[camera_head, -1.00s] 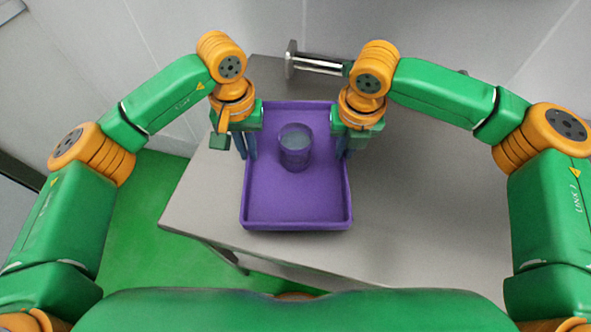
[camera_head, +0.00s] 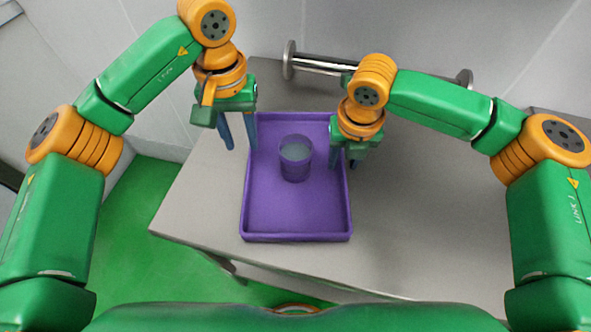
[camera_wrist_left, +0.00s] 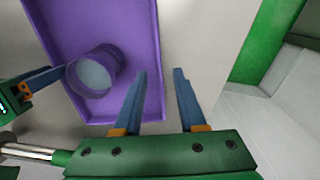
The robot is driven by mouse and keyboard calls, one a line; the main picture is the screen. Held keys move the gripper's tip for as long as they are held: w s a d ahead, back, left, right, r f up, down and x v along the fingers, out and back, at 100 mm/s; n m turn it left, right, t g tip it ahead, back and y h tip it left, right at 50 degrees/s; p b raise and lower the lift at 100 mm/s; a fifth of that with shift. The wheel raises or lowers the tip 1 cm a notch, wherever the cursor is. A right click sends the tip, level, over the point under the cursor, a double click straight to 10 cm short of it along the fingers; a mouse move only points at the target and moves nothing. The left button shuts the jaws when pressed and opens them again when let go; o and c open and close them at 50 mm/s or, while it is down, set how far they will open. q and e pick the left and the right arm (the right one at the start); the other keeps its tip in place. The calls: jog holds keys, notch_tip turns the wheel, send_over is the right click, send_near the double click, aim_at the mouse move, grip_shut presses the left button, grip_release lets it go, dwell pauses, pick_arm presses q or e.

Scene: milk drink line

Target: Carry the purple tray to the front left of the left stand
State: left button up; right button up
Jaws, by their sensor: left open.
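The purple tray (camera_head: 262,215) rests on the grey table (camera_head: 405,235) toward its front left part, with a clear cup (camera_head: 295,160) standing in it. In the left wrist view, the tray (camera_wrist_left: 150,104) and cup (camera_wrist_left: 92,76) also show. My left gripper (camera_head: 238,135) is open at the tray's left side; one finger is by the left wall and the other is outside it. It holds nothing. My right gripper (camera_head: 344,160) is at the tray's right wall, one finger on the inner side. Whether it grips the wall is unclear.
A metal bar with round end flanges (camera_head: 325,64) lies behind the tray at the back of the table. The table right of the tray is bare. Green floor (camera_head: 130,220) shows beyond the table's left edge. Pale walls stand behind.

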jog(key=shift+r, duration=0.45)
pick_arm(q)
notch_tip(320, 180, up, 5)
jog(key=shift+f, duration=0.1)
pick_arm(e)
notch_tip(320, 180, up, 11)
jog(key=s, duration=0.1)
jog(key=shift+s, duration=0.25)
